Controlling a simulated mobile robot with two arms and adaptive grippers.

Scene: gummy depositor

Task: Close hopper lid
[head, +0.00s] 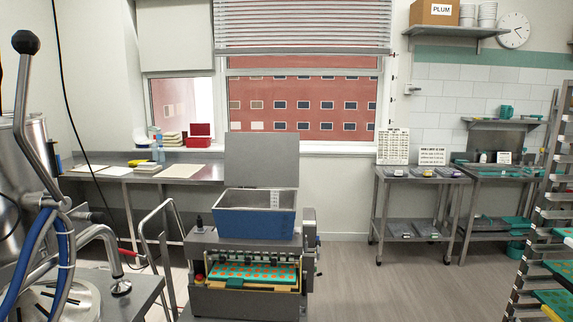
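The gummy depositor (250,248) stands in the centre of the head view. Its blue hopper (254,221) sits on top, and I can see the grey inner wall. The flat grey hopper lid (262,160) is upright at the hopper's back edge, so the hopper is open. A green tray with orange spots (252,271) lies in the front opening of the machine. Neither of my grippers is in the view.
Steel kettle equipment (40,170) with a lever and hoses fills the left side. A hand cart (163,245) stands left of the depositor. Steel tables (420,185) line the right wall, with a tray rack (545,190) at the right edge. Floor right of the depositor is clear.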

